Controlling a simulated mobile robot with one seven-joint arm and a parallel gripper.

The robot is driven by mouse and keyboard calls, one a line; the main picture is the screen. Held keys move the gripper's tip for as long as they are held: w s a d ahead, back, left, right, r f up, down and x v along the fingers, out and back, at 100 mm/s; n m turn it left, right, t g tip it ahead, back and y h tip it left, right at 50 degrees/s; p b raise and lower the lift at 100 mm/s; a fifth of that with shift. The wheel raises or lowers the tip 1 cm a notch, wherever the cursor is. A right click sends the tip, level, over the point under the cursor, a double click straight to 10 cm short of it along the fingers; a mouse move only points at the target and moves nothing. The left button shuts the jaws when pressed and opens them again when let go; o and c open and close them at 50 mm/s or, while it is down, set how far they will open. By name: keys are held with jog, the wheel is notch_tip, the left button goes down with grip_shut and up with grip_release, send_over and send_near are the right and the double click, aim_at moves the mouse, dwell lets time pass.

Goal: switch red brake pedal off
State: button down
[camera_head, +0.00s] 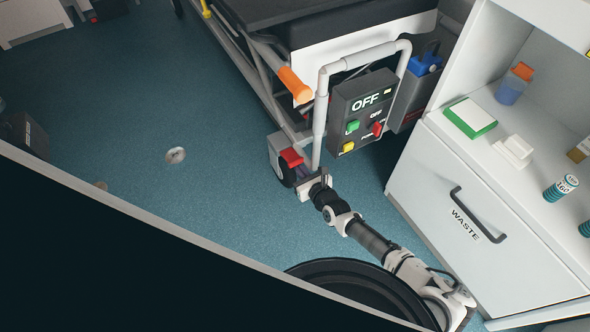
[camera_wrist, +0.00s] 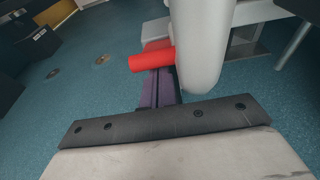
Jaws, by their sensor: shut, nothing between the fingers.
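The red brake pedal (camera_head: 291,157) sits above the caster wheel at the near lower corner of the wheeled stretcher (camera_head: 283,95). In the wrist view the red pedal (camera_wrist: 152,59) lies just beyond my fingertips, partly behind a grey upright tube (camera_wrist: 200,45). My gripper (camera_head: 303,172) is low beside the wheel, just below and right of the pedal. Its purple fingers (camera_wrist: 158,82) are shut and empty, pointing at the pedal. They overlap the pedal's lower edge in the wrist view; I cannot tell whether they touch it.
A dark control box (camera_head: 364,110) marked OFF, with green, yellow and red controls, hangs on the stretcher's grey tube frame. A white cabinet (camera_head: 415,185) with a WASTE drawer stands to the right. An orange handle (camera_head: 294,85) projects above the pedal. Blue floor (camera_head: 120,110) is open at left.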

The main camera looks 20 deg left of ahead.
jog(key=shift+d, duration=0.1)
dwell(0.3)
jog(key=p+v, duration=0.1)
jog(key=v, duration=1.3)
